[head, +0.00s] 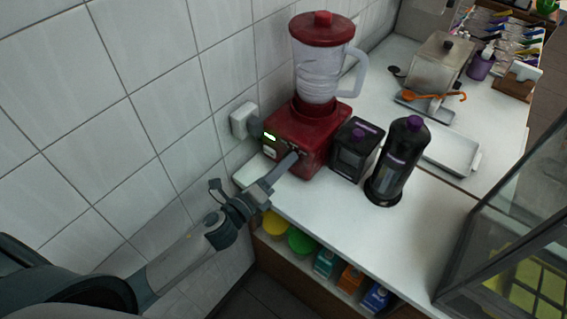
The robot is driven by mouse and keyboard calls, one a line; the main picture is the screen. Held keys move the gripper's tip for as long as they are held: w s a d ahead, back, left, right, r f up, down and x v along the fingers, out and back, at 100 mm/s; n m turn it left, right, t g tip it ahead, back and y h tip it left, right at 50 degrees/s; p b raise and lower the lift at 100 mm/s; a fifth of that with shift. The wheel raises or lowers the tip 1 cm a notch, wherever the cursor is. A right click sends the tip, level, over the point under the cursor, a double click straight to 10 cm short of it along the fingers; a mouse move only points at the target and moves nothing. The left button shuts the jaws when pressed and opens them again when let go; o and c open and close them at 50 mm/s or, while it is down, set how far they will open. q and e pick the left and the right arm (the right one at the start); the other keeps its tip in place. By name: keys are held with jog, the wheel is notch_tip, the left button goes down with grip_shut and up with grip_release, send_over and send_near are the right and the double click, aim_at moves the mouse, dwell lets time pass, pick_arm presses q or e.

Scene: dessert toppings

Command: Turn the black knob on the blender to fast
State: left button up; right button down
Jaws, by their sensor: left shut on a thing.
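The blender has a red base (315,135) and a clear jug (316,75) with a red lid and a handle on its right. It stands upright at the left end of the white counter, against the tiled wall. A small green light (270,137) shows on its front face. My left gripper (291,160) reaches in from the lower left, its fingertips against the front face of the base. It is shut on the black knob, which the fingers mostly hide. The knob's setting cannot be read. My right gripper is not in view.
A dark square container (355,150) stands close to the right of the blender, beside a black bottle (397,165) with a purple cap. A wall socket (242,121) is behind on the left. Coloured boxes sit on a shelf below. The counter's front right is clear.

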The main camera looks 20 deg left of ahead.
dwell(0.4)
pick_arm(q)
jog(key=o, duration=1)
jog(key=shift+o, duration=0.2)
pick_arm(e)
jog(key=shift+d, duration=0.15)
pick_arm(q)
jog(key=shift+b+v, duration=0.35)
jog(key=shift+v, duration=0.5)
jog(key=b+v, duration=0.5)
jog(key=v, duration=1)
jog(key=shift+s+b, duration=0.35)
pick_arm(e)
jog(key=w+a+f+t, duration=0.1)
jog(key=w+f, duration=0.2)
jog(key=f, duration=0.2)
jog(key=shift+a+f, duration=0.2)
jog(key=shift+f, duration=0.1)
